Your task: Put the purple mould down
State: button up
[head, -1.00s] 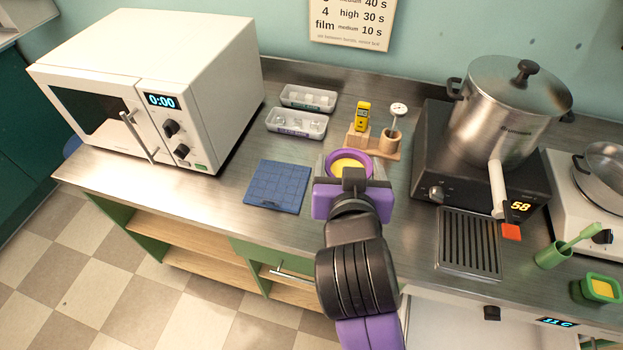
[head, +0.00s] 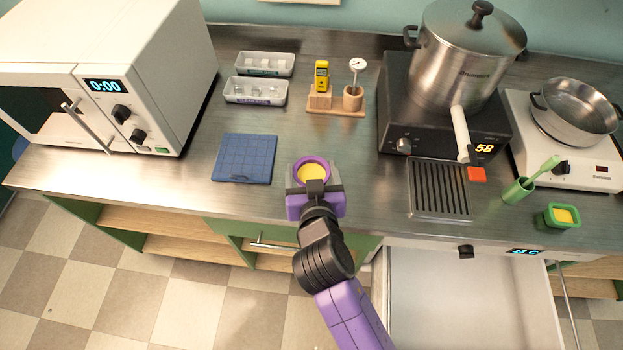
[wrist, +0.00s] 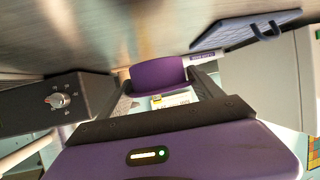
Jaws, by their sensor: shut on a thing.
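The purple mould (head: 310,165) is a round cup with yellow filling, seen in the head view between my gripper's fingers. My gripper (head: 314,176) is shut on it, over the front part of the steel counter. In the wrist view the purple mould (wrist: 158,73) sits between the two dark fingers of my gripper (wrist: 165,82). The head view does not clearly show whether the mould's base touches the counter.
A blue mat (head: 245,158) lies left of the mould. White trays (head: 255,91) and a wooden stand (head: 336,107) with a yellow thermometer are behind. A black hotplate with a pot (head: 455,65) and a drip grille (head: 440,190) are right. An open drawer (head: 465,300) juts out below.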

jog(key=shift+f, duration=1.95)
jog(key=shift+f, duration=0.2)
jog(key=o, duration=1.5)
jog(key=shift+c, duration=0.2)
jog(key=shift+r, duration=0.1)
jog(key=shift+r, duration=0.2)
jog(key=b+v, duration=0.1)
jog(key=v, duration=1.1)
jog(key=shift+f, duration=0.15)
jog(key=shift+d, duration=0.1)
